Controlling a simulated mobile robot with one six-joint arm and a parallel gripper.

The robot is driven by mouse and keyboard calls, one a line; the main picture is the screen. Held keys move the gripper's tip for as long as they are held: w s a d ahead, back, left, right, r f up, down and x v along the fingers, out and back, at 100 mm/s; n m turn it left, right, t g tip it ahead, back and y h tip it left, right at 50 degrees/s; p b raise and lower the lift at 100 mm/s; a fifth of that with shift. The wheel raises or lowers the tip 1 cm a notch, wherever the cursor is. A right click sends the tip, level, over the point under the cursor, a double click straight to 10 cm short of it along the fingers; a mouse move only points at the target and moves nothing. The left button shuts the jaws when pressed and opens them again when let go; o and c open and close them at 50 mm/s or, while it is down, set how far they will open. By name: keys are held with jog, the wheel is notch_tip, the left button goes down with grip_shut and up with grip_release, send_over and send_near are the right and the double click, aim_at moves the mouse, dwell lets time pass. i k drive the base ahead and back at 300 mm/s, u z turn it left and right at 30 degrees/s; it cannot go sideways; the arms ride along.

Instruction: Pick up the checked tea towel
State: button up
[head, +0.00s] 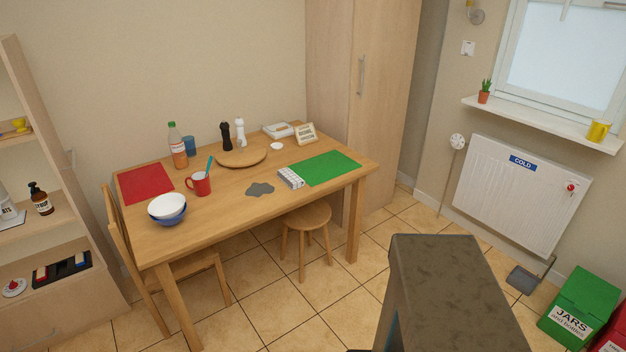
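I see no checked tea towel in the head view. The wooden table (225,205) holds a plain red mat (146,184) at its left end and a plain green mat (326,168) at its right end; neither is checked. A flat grey patch (260,189) lies near the table's front edge, and I cannot tell what it is. My gripper is not in view.
A chair (190,265) and a stool (305,219) stand at the table's front side. Shelves (45,225) are at left, a tall cupboard (375,120) behind, a radiator (520,193) and green bin (580,308) at right. Tiled floor (410,215) shows between table and radiator.

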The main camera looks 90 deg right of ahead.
aim_at(290, 178)
jog(key=u, duration=0.4)
jog(key=k, duration=0.3)
jog(key=z, duration=2.05)
jog(key=i, duration=0.95)
jog(key=z, duration=0.15)
jog(key=k, duration=0.3)
jog(key=u, duration=0.05)
